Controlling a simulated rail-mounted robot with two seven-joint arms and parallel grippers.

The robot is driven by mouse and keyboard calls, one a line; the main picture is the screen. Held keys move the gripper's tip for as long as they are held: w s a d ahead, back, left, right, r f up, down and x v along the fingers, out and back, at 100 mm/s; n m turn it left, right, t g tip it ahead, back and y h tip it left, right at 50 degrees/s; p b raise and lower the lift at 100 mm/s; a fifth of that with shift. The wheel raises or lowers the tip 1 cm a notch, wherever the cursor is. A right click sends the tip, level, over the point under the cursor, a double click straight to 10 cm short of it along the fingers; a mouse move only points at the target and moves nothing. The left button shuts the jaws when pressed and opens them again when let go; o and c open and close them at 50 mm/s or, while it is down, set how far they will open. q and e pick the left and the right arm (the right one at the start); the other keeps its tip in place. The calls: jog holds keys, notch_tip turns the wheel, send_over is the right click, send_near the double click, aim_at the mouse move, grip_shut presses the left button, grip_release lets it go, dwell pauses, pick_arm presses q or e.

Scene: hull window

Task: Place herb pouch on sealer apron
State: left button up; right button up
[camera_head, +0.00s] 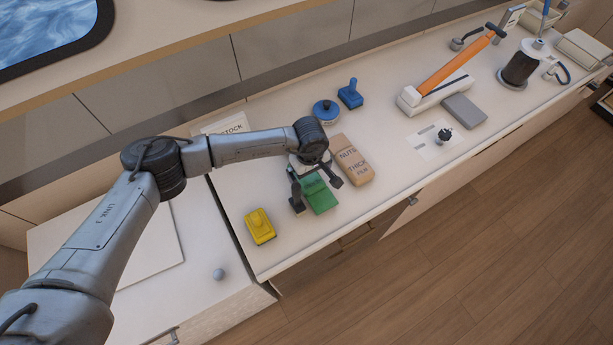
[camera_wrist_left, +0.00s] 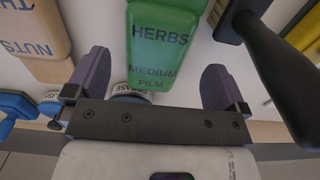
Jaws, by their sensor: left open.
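The green herb pouch (camera_head: 320,198) lies on the white counter. In the left wrist view its label reads HERBS, MEDIUM FILM (camera_wrist_left: 163,45). My left gripper (camera_head: 316,193) is open over the pouch, one finger on either side. In the left wrist view the open fingers (camera_wrist_left: 157,84) flank the pouch's near end, with gaps showing; I cannot tell whether either touches it. The sealer (camera_head: 435,88) has a white base and a raised orange lever. A flat grey plate, apparently its apron (camera_head: 464,110), lies in front of it and looks empty. My right gripper is not in view.
A tan NUTS pouch (camera_head: 353,160) lies close right of the herb pouch. A yellow block (camera_head: 260,226) stands to its left. A blue round item (camera_head: 326,112) and blue block (camera_head: 350,93) stand behind. A white card with a black knob (camera_head: 442,138) lies before the sealer.

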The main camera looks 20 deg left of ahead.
aim_at(310, 179)
pick_arm(q)
notch_tip(310, 179, down, 4)
jog(key=shift+d+f, duration=0.1)
jog(key=shift+w+f+p, duration=0.1)
jog(key=shift+f+p, duration=0.2)
jog(key=shift+f, duration=0.15)
jog(key=c, duration=1.1)
jog(key=shift+r, duration=0.15)
